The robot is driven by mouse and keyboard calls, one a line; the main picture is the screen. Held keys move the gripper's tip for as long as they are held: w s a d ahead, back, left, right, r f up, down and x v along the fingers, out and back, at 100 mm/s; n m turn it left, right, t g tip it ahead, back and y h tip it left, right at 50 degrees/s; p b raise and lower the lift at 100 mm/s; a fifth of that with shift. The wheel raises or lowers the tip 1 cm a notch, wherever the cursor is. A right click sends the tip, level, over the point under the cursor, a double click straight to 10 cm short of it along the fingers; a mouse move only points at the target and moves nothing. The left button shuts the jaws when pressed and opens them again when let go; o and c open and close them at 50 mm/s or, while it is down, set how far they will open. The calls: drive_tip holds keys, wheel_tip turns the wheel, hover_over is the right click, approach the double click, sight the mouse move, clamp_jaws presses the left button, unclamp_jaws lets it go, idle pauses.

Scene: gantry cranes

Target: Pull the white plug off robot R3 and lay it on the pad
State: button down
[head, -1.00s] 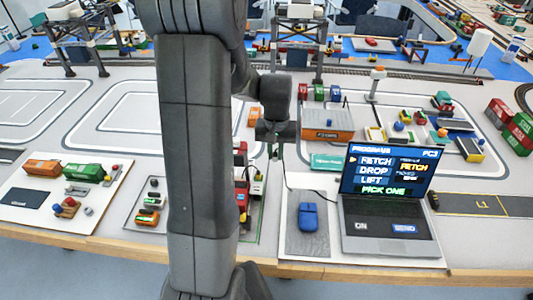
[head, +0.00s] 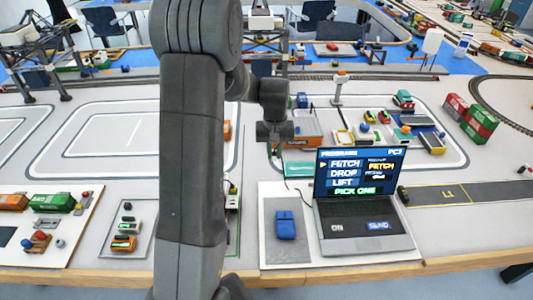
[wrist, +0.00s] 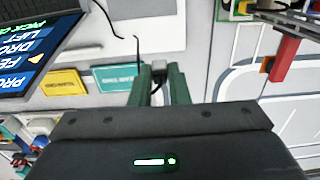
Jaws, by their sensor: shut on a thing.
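My gripper (head: 275,146) hangs above the table, behind the laptop and near a teal plate (head: 298,170). In the wrist view its two green fingers (wrist: 159,80) are shut on a small whitish plug (wrist: 159,67). A thin black cable shows beside the plug in the wrist view. The teal plate (wrist: 117,76) lies left of the fingers, with a yellow plate (wrist: 62,82) farther left. I cannot read either plate's label well enough to tell which is the pad. Robot R3 cannot be made out for sure; my arm hides much of that area in the head view.
An orange block (head: 308,141) stands just behind the teal plate. A slim post (head: 338,91) rises farther back.

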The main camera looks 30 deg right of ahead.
drive_tip(key=shift+d, duration=0.7)
drive_tip(key=b, duration=1)
approach(276, 190)
drive_tip(key=shift+f, duration=2.55)
drive_tip(key=shift+f+b, duration=0.55)
drive_tip(key=shift+b, duration=0.05)
drive_tip(key=c, duration=1.3)
unclamp_jaws()
drive_tip(key=shift+r, duration=0.1)
